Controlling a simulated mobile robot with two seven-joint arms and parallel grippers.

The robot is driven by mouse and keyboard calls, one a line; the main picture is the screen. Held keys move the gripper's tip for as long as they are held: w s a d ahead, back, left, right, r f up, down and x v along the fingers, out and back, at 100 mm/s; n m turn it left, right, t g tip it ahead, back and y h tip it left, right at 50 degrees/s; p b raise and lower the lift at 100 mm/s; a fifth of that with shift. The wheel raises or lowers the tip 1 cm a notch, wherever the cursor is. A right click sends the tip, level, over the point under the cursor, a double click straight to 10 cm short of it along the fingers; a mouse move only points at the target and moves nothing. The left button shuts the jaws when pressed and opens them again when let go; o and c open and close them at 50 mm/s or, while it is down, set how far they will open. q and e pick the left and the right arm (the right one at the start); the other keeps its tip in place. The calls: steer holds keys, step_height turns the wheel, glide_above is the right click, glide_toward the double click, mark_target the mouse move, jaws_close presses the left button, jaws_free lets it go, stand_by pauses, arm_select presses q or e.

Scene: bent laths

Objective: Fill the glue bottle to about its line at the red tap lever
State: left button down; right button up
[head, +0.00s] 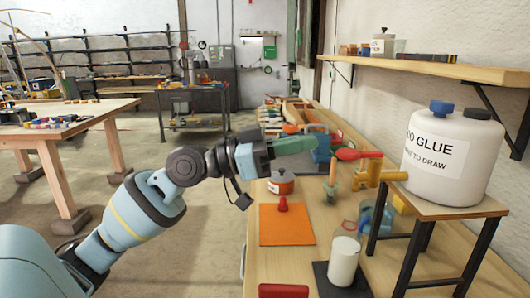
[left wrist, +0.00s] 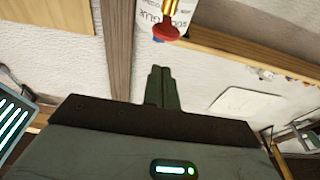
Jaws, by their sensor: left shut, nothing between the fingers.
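The white glue tank (head: 470,150) with a blue cap stands on a small stand at the right. Its brass tap (head: 380,174) carries the red lever (head: 358,154), also in the left wrist view (left wrist: 166,32). My left gripper (head: 313,143) is shut and empty, its green fingertips left of the lever with a small gap in the picture. In the left wrist view my fingers (left wrist: 160,70) point toward the lever, apart from it. My right gripper is out of view.
A wooden shelf (head: 430,66) hangs above the tank.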

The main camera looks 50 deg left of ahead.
arm_select(q)
steer(key=r+b+v, duration=0.1)
steer(key=b+v, duration=0.1)
steer(key=v, duration=0.4)
steer(key=shift+f, duration=0.35)
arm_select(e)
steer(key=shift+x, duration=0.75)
arm_select(q)
steer(key=shift+a, duration=0.15)
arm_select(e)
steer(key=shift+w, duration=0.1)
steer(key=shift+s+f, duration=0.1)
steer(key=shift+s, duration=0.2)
